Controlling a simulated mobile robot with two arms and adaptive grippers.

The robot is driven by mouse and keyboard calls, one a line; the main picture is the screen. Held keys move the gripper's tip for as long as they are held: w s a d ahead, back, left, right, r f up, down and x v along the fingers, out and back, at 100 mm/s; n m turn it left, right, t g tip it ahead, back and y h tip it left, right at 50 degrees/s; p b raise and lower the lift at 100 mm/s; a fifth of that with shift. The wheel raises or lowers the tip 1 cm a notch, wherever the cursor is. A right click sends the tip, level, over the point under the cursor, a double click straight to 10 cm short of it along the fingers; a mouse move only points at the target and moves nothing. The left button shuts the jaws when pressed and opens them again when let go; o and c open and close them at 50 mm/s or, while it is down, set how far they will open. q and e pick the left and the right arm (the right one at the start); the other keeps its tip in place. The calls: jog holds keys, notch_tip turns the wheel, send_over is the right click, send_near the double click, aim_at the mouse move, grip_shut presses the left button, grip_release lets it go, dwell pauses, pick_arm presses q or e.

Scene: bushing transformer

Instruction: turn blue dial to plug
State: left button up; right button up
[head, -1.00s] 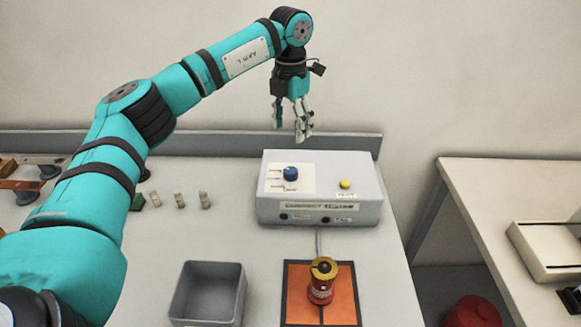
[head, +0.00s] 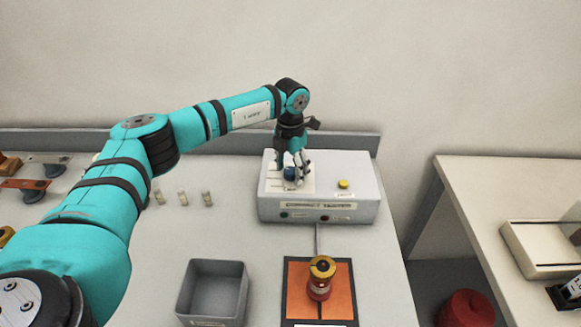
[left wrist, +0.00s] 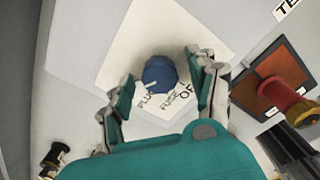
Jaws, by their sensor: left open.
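The blue dial (head: 290,174) sits on a white label plate on top of the grey contact tester box (head: 340,209). In the left wrist view the blue dial (left wrist: 159,74) has a white pointer mark, with the words PLUG, FUSE and OFF printed around it. The pointer lies near the word PLUG. My left gripper (head: 297,176) is directly above the dial, pointing down. In the left wrist view its open fingers (left wrist: 160,88) stand on both sides of the dial, with visible gaps. Whether a finger touches it I cannot tell. My right gripper is not in view.
A yellow button (head: 343,183) is on the box's right side. In front stand a red and yellow cylinder (head: 320,279) on an orange pad (head: 338,300) and an empty grey bin (head: 212,291). Several small fuses (head: 183,198) lie left of the box.

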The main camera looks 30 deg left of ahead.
pick_arm(q)
jog(key=shift+c, duration=0.4)
jog(key=c, duration=1.1)
jog(key=shift+o, duration=0.2)
jog(key=shift+n, duration=0.4)
jog(key=n, duration=0.2)
jog(key=shift+n+b, duration=0.3)
jog(key=shift+b, duration=0.05)
jog(key=n, duration=0.4)
jog(key=shift+b, duration=0.3)
jog(key=shift+n, duration=0.3)
jog(key=shift+r, duration=0.1)
jog(key=o, duration=1.1)
